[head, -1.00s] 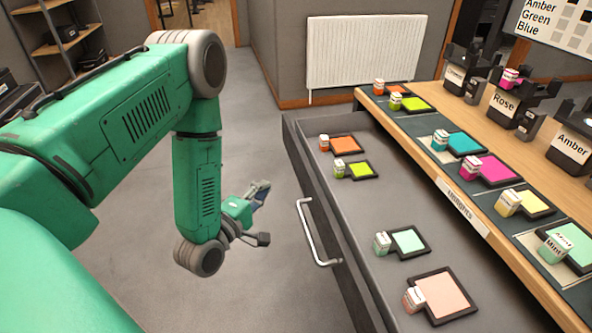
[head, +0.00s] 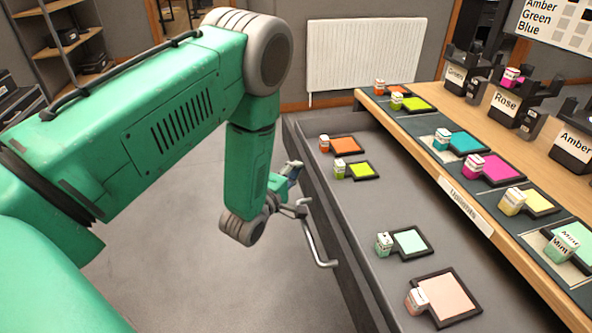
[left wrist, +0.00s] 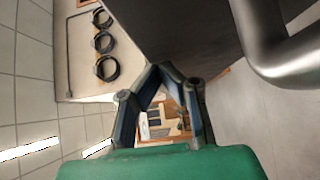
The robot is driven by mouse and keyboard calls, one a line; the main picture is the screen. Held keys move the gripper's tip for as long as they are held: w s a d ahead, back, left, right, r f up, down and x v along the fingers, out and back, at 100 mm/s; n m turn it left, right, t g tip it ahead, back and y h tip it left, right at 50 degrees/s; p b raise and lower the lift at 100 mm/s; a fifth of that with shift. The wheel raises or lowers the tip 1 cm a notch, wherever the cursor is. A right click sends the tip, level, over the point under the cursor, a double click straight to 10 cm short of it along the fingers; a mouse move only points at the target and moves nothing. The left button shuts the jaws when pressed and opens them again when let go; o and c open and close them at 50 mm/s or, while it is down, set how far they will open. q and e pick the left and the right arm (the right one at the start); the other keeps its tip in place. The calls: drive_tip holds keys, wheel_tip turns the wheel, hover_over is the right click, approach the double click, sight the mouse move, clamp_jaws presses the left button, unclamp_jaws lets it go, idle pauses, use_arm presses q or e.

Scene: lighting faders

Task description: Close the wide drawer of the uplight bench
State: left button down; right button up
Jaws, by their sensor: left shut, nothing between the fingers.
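The wide drawer (head: 378,215) of the uplight bench (head: 415,132) stands pulled out, its grey interior open to view. Its silver bar handle (head: 318,245) is on the front face, toward my arm. My left gripper (head: 297,188) is shut and empty, beside the drawer front near the far end of the handle. In the head view I cannot tell whether it touches the drawer. In the left wrist view the fingers (left wrist: 165,75) meet at their tips, with the dark drawer front (left wrist: 190,30) just beyond and the handle (left wrist: 275,50) large at the upper right. My right gripper is not in view.
In the drawer lie colour swatches with small labelled blocks, such as an orange swatch (head: 347,145) and a pink one (head: 449,297). More blocks and black holders, one marked Rose (head: 507,103), stand on the bench. Grey floor (head: 190,270) is free left of the drawer.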

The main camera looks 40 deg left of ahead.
use_arm(q)
drive_tip(key=w+d+b, duration=0.1)
drive_tip(key=w+d, duration=0.2)
drive_tip(key=w, duration=0.1)
drive_tip(key=w+d+b, duration=0.1)
drive_tip(key=w+d, duration=0.3)
drive_tip(key=w+d+b, duration=0.1)
drive_tip(key=w+d, duration=0.3)
drive_tip(key=w, duration=0.1)
drive_tip(key=shift+f, duration=0.15)
drive_tip(key=w+d+b, duration=0.1)
drive_tip(key=w+d, duration=0.1)
drive_tip(key=w+d+b, duration=0.1)
drive_tip(key=w+d, duration=0.2)
drive_tip(key=shift+w, duration=0.3)
drive_tip(key=shift+w+d, duration=0.5)
drive_tip(key=shift+w, duration=0.05)
drive_tip(key=shift+a, duration=0.1)
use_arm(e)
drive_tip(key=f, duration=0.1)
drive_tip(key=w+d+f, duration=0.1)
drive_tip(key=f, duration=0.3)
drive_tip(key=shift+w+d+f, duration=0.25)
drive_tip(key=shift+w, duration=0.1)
use_arm(q)
drive_tip(key=shift+a, duration=0.1)
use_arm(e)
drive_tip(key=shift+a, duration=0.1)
